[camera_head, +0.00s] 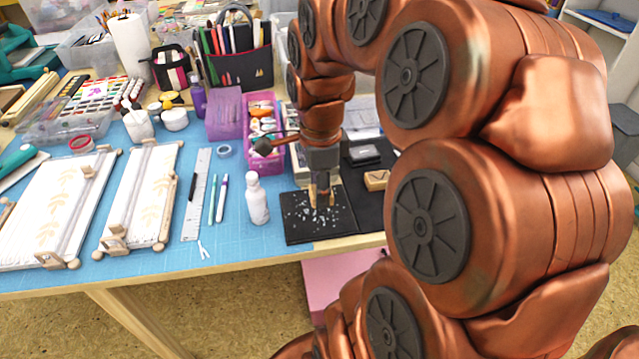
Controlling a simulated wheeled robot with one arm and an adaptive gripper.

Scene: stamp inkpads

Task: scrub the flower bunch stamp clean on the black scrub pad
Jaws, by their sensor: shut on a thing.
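The black scrub pad (298,232) lies flat at the table's front edge, with pale specks scattered over its middle. My gripper (322,196) points down over the pad and is shut on a small wooden piece, which I take to be the flower bunch stamp. Its face is turned down and too small to make out. Its lower end is at or just above the pad's speckled middle; I cannot tell whether it touches.
A white bottle (256,203) stands close to the left of the pad. A dark mat (366,212) with a wooden block (376,180) and a dark inkpad (364,155) lies right of it. A pink bin (263,162) stands behind. My arm hides the right side.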

